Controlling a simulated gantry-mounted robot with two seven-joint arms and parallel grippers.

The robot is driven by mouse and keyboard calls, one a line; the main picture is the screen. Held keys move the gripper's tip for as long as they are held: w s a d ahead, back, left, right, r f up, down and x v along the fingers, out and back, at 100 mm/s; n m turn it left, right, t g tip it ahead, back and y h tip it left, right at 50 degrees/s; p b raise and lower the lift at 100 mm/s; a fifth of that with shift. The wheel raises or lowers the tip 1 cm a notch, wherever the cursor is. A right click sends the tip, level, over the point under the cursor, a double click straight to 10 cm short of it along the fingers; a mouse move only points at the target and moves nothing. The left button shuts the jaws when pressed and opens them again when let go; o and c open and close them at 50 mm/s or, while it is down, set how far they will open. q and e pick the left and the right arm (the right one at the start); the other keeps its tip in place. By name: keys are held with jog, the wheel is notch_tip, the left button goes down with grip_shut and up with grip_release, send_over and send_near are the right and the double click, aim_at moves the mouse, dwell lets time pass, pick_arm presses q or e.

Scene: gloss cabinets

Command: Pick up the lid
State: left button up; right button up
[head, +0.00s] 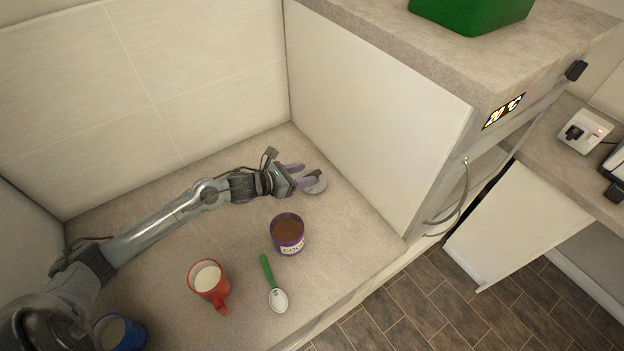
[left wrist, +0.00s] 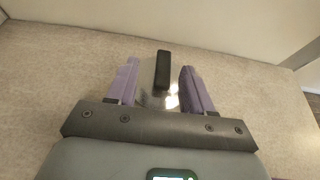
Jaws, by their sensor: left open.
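The lid (head: 317,186) is a small grey metallic disc lying on the counter near the back right corner. In the left wrist view it is shiny, with a black upright handle (left wrist: 162,72). My left gripper (head: 303,175) is open at the lid. Its two purple fingers stand on either side of the black handle, with a gap visible on both sides. The fingers and palm hide part of the lid. My right gripper is not in view.
An open purple jar (head: 288,238) of brown powder stands in front of the gripper. A green-handled spoon (head: 276,298), a red mug (head: 208,283) and a blue mug (head: 122,333) are nearer. A white cabinet side (head: 380,130) rises to the right. Counter behind my arm is clear.

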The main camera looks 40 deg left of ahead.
aim_at(314, 173)
pick_arm(q)
jog(key=shift+w+d+f, duration=0.15)
jog(key=shift+w+d, duration=0.05)
jog(key=shift+w, duration=0.2)
jog(key=shift+p+x, duration=0.8)
jog(key=shift+x, duration=1.15)
jog(key=shift+w+d+f, duration=0.35)
jog(key=shift+w+f, duration=0.05)
jog(key=shift+w, duration=0.05)
jog(key=c, duration=0.9)
grip_shut()
jog(key=shift+r, duration=0.1)
